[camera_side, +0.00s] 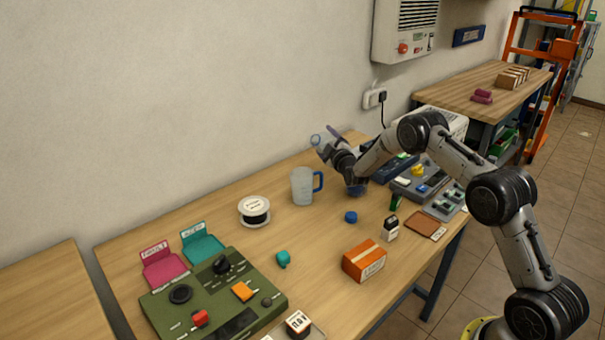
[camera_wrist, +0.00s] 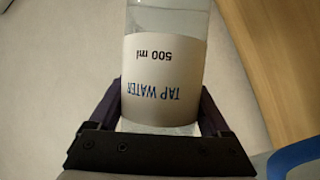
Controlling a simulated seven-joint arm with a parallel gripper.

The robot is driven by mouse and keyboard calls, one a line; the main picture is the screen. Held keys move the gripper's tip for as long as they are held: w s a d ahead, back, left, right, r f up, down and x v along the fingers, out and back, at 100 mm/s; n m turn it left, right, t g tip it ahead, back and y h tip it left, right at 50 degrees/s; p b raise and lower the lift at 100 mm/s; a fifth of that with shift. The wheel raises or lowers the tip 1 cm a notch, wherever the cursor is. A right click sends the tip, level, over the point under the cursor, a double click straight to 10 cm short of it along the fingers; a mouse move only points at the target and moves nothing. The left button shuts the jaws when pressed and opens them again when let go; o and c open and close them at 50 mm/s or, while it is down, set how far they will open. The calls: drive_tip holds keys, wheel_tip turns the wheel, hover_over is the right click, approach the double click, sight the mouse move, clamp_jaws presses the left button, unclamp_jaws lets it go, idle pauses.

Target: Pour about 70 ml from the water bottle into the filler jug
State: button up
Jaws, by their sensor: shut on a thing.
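The water bottle (camera_wrist: 165,60) is clear with a white label reading TAP WATER 500 ml, upside down in the wrist view. My gripper (camera_wrist: 160,110) is shut on it, one finger on each side. In the side view the bottle (camera_side: 319,140) is tilted, pointing left, above and slightly right of the filler jug. The jug (camera_side: 302,187) is translucent with a blue handle and stands upright on the bench. A blue curved part at lower right of the wrist view looks like its handle (camera_wrist: 293,155). The bottle's mouth and any stream cannot be made out.
A white spool (camera_side: 254,211) lies left of the jug, and a blue cap (camera_side: 351,217) lies to its right. An orange box (camera_side: 364,260) and a green control panel (camera_side: 214,298) are nearer the front. Grey trays (camera_side: 420,184) stand at right. The wall is close behind.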

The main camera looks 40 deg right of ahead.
drive_tip(key=shift+r, duration=0.1)
idle(0.4)
drive_tip(key=shift+a+m, duration=0.15)
drive_tip(key=shift+m, duration=0.15)
drive_tip(key=shift+a+r+m+g+y, duration=0.1)
drive_tip(key=shift+a+m+g+y, duration=0.3)
drive_tip(key=shift+m, duration=0.3)
drive_tip(key=shift+a+f+m+g, duration=0.2)
drive_tip(key=shift+f+m+g, duration=0.1)
drive_tip(key=shift+m, duration=0.1)
drive_tip(key=shift+a+f+m, duration=0.15)
drive_tip(key=shift+f+m, duration=0.15)
drive_tip(key=shift+f+m+g+y, duration=0.3)
drive_tip(key=shift+f+m+y, duration=0.2)
drive_tip(key=shift+f+m, duration=0.15)
drive_tip(key=shift+f+m+g+y, duration=0.15)
drive_tip(key=shift+m+g+y, duration=0.2)
drive_tip(key=shift+m, duration=0.3)
drive_tip(key=shift+a+f+m+g+y, duration=0.15)
drive_tip(key=shift+f+m+g+y, duration=0.1)
drive_tip(key=shift+f+m+y, duration=0.95)
